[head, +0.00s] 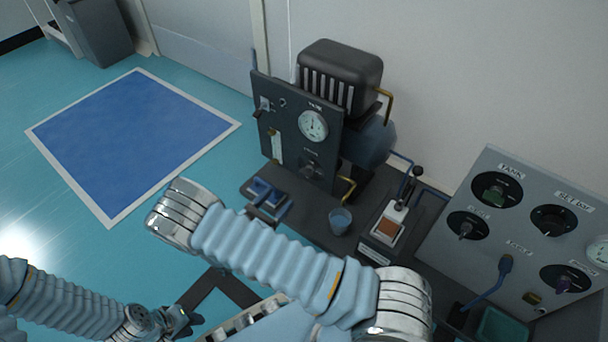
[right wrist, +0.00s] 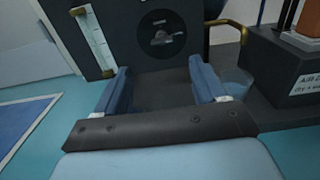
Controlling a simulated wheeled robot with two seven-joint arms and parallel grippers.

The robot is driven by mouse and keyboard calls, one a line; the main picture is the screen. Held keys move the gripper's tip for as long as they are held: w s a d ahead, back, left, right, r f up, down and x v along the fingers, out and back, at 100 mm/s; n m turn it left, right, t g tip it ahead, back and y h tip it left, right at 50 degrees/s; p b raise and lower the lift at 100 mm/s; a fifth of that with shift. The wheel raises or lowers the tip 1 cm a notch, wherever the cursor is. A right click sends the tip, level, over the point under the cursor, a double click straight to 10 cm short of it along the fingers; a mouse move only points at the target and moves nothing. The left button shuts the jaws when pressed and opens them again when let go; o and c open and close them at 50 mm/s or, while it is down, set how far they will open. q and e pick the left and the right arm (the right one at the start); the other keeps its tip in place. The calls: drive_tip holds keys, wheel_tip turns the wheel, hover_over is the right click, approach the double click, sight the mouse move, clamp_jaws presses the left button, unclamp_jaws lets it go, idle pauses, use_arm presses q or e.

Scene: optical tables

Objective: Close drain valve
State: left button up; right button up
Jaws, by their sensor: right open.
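A dark control panel (head: 289,140) stands below and in front of a black-finned machine. A dark round knob (head: 311,170) sits low on it under a label too small to read; it also shows in the right wrist view (right wrist: 165,40), with its handle roughly horizontal. My right gripper (head: 268,197) has its blue fingers apart and empty, just in front of the panel's foot. In the right wrist view the gripper (right wrist: 160,86) faces the knob, which lies beyond the fingertips, untouched. My left gripper (head: 185,320) is low at the left, away from the panel; its fingers are unclear.
A brass spout (head: 347,188) hangs over a clear cup (head: 340,220), right of my right gripper. A small stand with a black lever (head: 409,186) and a grey panel of dials (head: 520,225) stand further right. Open floor with a blue mat (head: 135,140) lies left.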

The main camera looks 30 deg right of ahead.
sight(304, 174)
drive_tip(key=b+x, duration=0.1)
drive_tip(key=x, duration=1.1)
drive_tip(key=shift+d+f+b, duration=0.1)
drive_tip(key=shift+d+b, duration=0.15)
drive_tip(key=shift+b, duration=0.05)
drive_tip(key=shift+c, duration=0.3)
drive_tip(key=c, duration=1)
